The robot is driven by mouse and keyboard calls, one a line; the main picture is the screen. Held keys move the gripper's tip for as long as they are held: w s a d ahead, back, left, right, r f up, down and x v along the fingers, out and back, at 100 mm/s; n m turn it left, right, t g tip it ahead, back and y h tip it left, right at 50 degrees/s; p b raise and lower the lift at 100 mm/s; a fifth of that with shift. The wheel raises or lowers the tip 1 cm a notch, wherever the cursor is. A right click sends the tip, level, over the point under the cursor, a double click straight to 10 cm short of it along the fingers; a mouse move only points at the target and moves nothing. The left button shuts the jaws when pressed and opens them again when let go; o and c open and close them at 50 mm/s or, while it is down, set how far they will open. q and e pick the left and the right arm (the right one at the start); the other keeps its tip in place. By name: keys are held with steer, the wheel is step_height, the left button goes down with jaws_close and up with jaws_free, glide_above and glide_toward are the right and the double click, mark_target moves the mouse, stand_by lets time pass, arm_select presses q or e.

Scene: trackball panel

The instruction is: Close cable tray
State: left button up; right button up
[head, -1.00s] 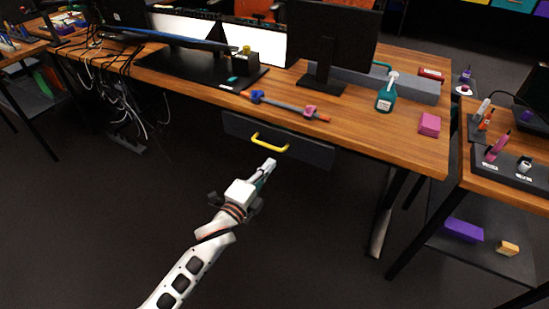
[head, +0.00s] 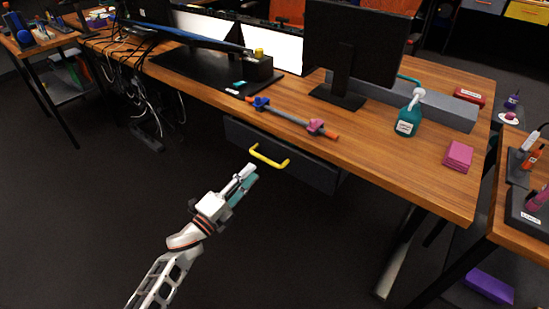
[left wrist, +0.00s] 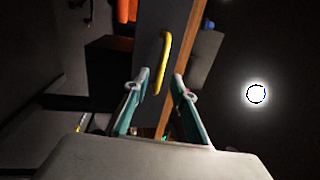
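The tray under the desk has a dark grey front (head: 310,171) with a yellow bar handle (head: 268,157). The front hangs just below the desk's front edge; I cannot see inside it or tell how far out it is. In the left wrist view the yellow handle (left wrist: 163,62) stands ahead of the fingers, near the line between them. My left gripper (head: 250,172) is just in front of and below the handle's left end, apart from it. Its two teal-padded fingers (left wrist: 162,78) are spread with nothing held between them. My right gripper is not in view.
The wooden desk (head: 390,165) carries monitors, a teal spray bottle (head: 407,122), a pink block (head: 458,156) and a bar with blue and pink clamps (head: 290,117). Loose cables hang under its left part. The floor before the tray is clear.

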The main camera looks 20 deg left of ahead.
mark_target(264, 157)
arm_select(q)
steer(key=shift+b+x, duration=0.3)
steer(key=shift+x, duration=3.5)
steer(key=shift+r, duration=0.15)
jaws_close()
